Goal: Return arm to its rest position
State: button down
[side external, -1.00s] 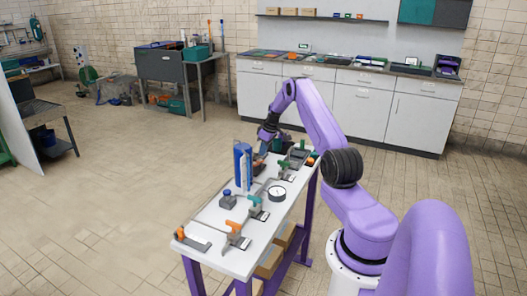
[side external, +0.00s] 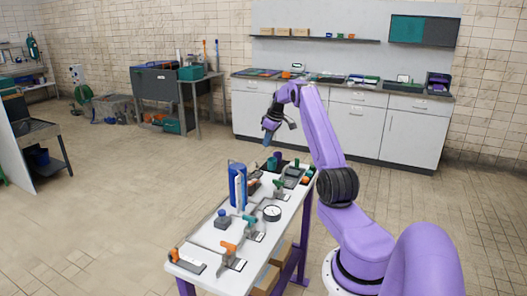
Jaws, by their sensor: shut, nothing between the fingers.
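My gripper (side external: 268,138) hangs from the purple arm above the far end of the white work table (side external: 197,247). It points down, is shut and empty, and is clear of everything on the table. A blue cylinder (side external: 237,186) stands upright on the table, below and left of my gripper. A round white gauge (side external: 272,213) lies near the table's middle.
Orange-handled (side external: 228,247) and green-handled (side external: 249,220) fittings, a small blue-topped block (side external: 222,218) and an orange piece (side external: 175,254) are on the table. White cabinets (side external: 350,125) line the back wall. The floor left of the table is open.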

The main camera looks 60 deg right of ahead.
jog(key=shift+s+d+r, duration=0.2)
jog(key=shift+r, duration=0.25)
